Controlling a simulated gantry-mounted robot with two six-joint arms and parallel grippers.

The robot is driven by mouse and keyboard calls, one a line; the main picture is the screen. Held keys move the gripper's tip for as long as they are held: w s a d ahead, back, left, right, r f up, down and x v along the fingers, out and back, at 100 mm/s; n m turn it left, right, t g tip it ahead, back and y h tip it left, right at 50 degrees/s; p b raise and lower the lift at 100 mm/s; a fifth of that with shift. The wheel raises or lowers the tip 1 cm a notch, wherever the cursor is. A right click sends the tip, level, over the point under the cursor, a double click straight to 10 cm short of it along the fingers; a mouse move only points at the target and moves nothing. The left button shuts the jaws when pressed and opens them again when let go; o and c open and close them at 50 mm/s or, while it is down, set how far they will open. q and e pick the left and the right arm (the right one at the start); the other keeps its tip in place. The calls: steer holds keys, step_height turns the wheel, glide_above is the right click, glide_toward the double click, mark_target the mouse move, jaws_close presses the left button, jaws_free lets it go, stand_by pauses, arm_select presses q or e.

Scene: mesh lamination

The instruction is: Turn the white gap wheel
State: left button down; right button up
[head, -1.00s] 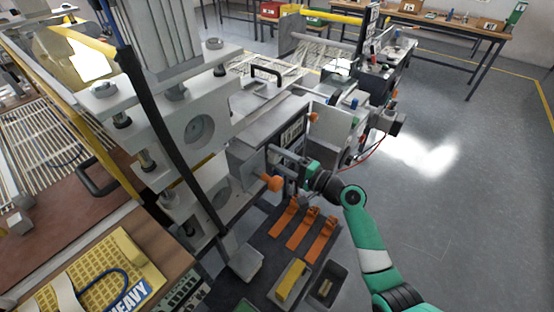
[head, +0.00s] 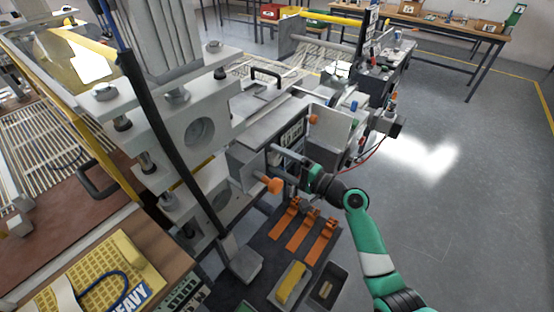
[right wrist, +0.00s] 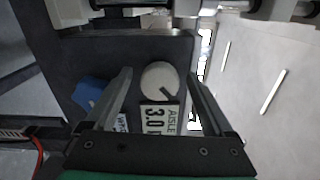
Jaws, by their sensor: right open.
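The white gap wheel (right wrist: 160,79) shows in the right wrist view as a round white knob with a dark mark on its lower right. It sits on a dark panel (right wrist: 150,50) just above a label plate (right wrist: 160,118) reading 3.0. My right gripper (right wrist: 160,84) is open, one finger on each side of the wheel in that view. I see gaps between fingers and wheel, and cannot tell the depth. In the head view my right gripper (head: 277,156) is at the machine's front; the wheel cannot be made out there. My left gripper is not in view.
An orange knob (head: 274,186) sticks out just below my right gripper. A blue part (right wrist: 90,93) is left of the wheel. The floor to the right is clear.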

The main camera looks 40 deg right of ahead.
steer(key=s+d+p, duration=0.2)
steer(key=s+p, duration=0.1)
steer(key=s, duration=0.8)
steer(key=shift+p, duration=0.35)
steer(key=shift+w, duration=0.1)
